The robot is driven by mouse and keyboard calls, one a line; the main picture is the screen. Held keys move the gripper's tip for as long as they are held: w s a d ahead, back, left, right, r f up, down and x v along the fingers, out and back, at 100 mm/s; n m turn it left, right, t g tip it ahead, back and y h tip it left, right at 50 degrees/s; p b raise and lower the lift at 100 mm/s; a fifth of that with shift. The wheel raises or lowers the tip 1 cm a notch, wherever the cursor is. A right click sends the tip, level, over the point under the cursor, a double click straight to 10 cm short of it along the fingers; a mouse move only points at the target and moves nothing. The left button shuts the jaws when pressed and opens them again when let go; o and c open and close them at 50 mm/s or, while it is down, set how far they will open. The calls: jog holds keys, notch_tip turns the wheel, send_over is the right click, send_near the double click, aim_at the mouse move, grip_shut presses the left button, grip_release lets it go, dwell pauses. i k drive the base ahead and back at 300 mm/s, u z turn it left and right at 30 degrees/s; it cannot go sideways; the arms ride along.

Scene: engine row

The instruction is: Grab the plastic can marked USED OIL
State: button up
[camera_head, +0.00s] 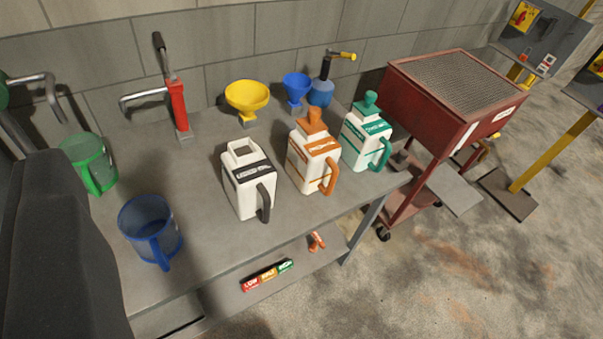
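The plastic can marked USED OIL (243,188) is most likely the white jug with a black label band and black handle; the small lettering is hard to read. It stands upright on the grey workbench (200,235), its handle facing the front right. Its top has a dark square opening and nothing covers the can. A large dark shape (55,240) fills the left edge close to the camera and seems to be part of my arm or gripper. No fingertips can be made out, and nothing of mine touches the can.
A white can with orange parts (311,157) and one with green parts (364,137) stand to its right. A blue jug (150,226) and green jug (88,163) stand left. Yellow (247,98) and blue (296,88) funnels stand behind. A red cart (430,115) is beside the bench.

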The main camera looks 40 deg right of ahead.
aim_at(250, 177)
jog(key=z, duration=0.25)
jog(key=i, duration=1)
jog(key=u, duration=0.1)
